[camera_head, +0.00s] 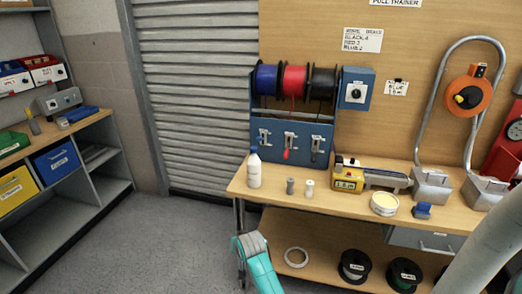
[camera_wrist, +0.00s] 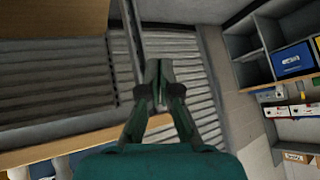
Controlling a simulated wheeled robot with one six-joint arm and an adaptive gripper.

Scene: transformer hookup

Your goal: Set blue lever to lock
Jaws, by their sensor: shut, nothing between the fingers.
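A blue wire station (camera_head: 291,124) stands at the back of the bench with blue (camera_head: 267,79), red (camera_head: 294,80) and black reels on top. Three levers sit on its front. The left lever (camera_head: 264,138), under the blue reel, is small; its handle blends with the blue panel and its setting cannot be read. The middle lever (camera_head: 288,148) has a red handle pointing down. My gripper (camera_head: 241,283) hangs low in front of the bench's left end, well below and apart from the levers. In the wrist view my gripper (camera_wrist: 159,70) is shut and empty; no lever is visible there.
A white bottle (camera_head: 254,169), two small cylinders (camera_head: 291,186), a yellow device (camera_head: 348,175) and a round tin (camera_head: 384,204) stand on the bench (camera_head: 335,208). The floor between the bench and the left shelves (camera_head: 100,175) is clear. A shutter (camera_head: 201,90) is behind.

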